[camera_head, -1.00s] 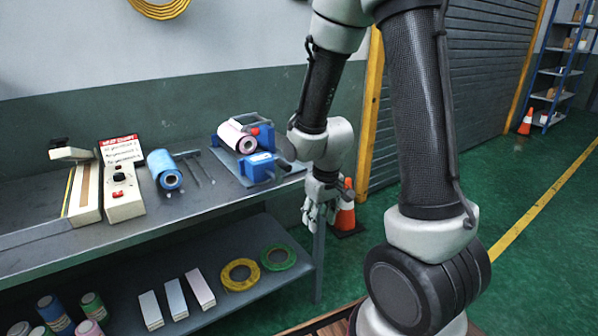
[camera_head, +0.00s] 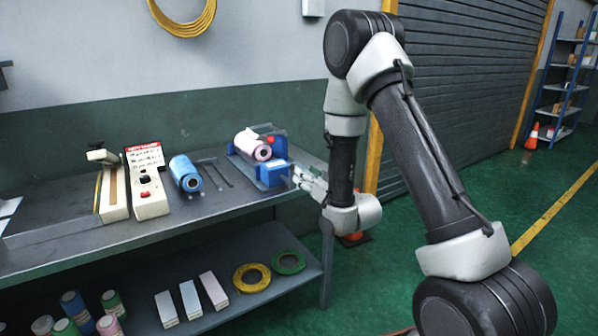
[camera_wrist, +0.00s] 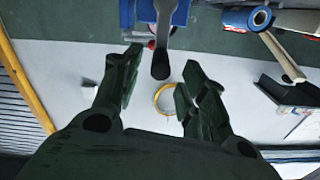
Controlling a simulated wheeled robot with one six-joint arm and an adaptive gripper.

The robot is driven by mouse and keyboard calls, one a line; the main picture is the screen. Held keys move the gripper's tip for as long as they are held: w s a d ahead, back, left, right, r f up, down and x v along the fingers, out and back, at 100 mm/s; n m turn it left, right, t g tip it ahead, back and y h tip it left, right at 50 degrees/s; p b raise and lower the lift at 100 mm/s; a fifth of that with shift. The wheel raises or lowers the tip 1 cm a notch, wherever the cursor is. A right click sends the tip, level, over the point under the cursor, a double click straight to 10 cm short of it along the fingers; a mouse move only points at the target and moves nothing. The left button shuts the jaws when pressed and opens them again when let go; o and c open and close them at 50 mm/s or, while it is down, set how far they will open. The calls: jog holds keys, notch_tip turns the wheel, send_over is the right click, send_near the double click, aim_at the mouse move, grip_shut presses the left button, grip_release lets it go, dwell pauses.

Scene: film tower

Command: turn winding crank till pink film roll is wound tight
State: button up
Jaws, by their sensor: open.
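The pink film roll (camera_head: 252,147) sits in the blue winder (camera_head: 272,174) near the right end of the bench in the head view. My gripper (camera_head: 299,176) is at the winder's right side, pointing left toward it. In the wrist view, the two fingers (camera_wrist: 160,62) are spread apart. The dark crank handle (camera_wrist: 161,66) shows between the fingertips, below the blue winder body (camera_wrist: 145,12), with a gap on both sides. In the head view I cannot make out the crank behind my gripper. How tight the film is wound cannot be told.
A blue roll (camera_head: 185,173), thin dark tools (camera_head: 215,172) and a white heat-clamp box (camera_head: 148,185) stand left on the bench (camera_head: 215,204). The lower shelf holds tape rings (camera_head: 252,278), boxes and jars. Open green floor lies to the right.

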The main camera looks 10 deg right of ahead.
jog(key=x, duration=0.5)
jog(key=shift+w+a, duration=0.15)
jog(key=shift+w, duration=0.15)
grip_shut()
